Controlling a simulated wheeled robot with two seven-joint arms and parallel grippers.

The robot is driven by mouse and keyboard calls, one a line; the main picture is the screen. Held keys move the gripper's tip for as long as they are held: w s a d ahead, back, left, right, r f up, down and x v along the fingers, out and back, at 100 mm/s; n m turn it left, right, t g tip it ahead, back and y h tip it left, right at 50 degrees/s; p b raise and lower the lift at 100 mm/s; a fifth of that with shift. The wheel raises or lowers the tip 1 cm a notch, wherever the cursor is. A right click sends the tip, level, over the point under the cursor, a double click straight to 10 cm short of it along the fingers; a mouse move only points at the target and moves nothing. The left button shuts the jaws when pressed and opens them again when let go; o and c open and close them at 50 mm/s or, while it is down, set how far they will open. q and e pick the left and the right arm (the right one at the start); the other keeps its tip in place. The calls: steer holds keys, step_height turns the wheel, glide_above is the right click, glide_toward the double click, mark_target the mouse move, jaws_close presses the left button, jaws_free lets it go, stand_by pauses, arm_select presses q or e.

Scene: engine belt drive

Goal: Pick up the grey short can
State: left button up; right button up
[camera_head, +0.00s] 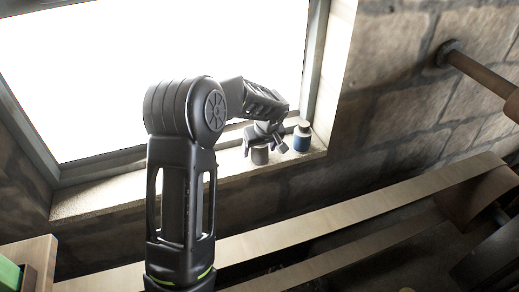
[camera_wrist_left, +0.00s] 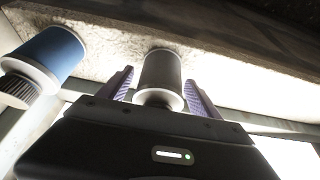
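The grey short can (camera_head: 260,155) stands on the window sill in the head view, partly covered by my left gripper. In the left wrist view the grey can (camera_wrist_left: 160,75) is between the two fingers, with a visible gap on each side. My left gripper (camera_head: 262,143) is open around the can; its fingers also show in the left wrist view (camera_wrist_left: 160,92). I see no clear contact between fingers and can. My right gripper is in neither view.
A blue can (camera_head: 301,138) with a pale top stands close to the right of the grey can on the sill (camera_head: 100,200). The stone wall (camera_head: 400,80) rises to the right. Long belts (camera_head: 360,208) run below the sill, and a pipe (camera_head: 475,68) sticks out at upper right.

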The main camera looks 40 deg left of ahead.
arm_select(q)
steer(key=c, duration=1.4)
step_height(320, 180, up, 10)
steer(key=shift+b, duration=0.8)
